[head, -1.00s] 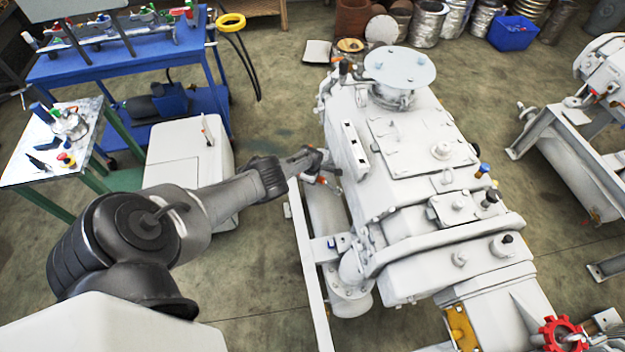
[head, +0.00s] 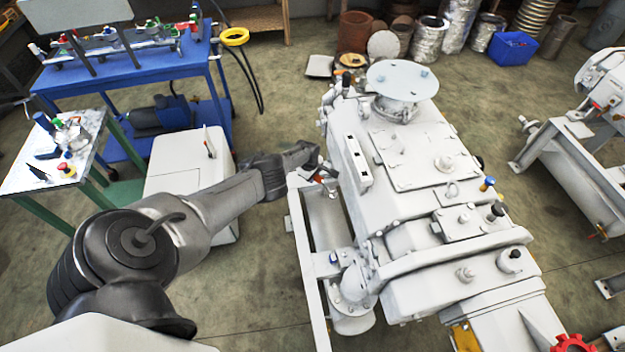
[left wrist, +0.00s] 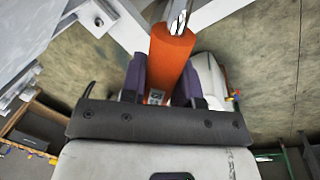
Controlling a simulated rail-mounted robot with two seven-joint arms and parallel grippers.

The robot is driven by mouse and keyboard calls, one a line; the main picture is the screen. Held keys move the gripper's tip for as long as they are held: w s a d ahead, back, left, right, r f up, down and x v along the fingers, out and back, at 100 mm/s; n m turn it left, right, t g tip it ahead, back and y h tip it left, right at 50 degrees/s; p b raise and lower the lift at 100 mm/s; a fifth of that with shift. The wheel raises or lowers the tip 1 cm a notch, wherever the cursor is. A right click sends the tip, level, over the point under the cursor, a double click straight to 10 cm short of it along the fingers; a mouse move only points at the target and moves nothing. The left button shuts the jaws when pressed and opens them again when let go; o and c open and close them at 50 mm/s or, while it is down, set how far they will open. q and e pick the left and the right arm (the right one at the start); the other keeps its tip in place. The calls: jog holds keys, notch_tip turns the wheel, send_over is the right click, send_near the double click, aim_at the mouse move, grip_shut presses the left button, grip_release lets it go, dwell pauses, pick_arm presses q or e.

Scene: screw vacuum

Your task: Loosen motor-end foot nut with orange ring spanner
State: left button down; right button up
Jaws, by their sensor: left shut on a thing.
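My left gripper (left wrist: 160,80) is shut on the orange handle of the spanner (left wrist: 172,60). Its purple fingers press on both sides of the handle, and a silver shaft shows beyond it. The spanner's ring end cannot be made out. In the head view my left gripper (head: 318,172) is beside the left flank of the grey-white pump (head: 410,180), over its frame (head: 305,230). A small patch of orange shows at its tip. A bolt head (left wrist: 98,17) sits on a pale bracket at upper left in the left wrist view; I cannot tell whether it is the foot nut. My right gripper is not in view.
A blue bench (head: 130,70) with tools, a small green-legged table (head: 70,155) and a white cabinet (head: 188,160) stand at left. Another machine (head: 590,150) stands at right. Bare floor (head: 270,110) lies between the bench and the pump.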

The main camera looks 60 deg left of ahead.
pick_arm(q)
jog(key=shift+a+r, duration=0.1)
jog(key=shift+r, duration=0.15)
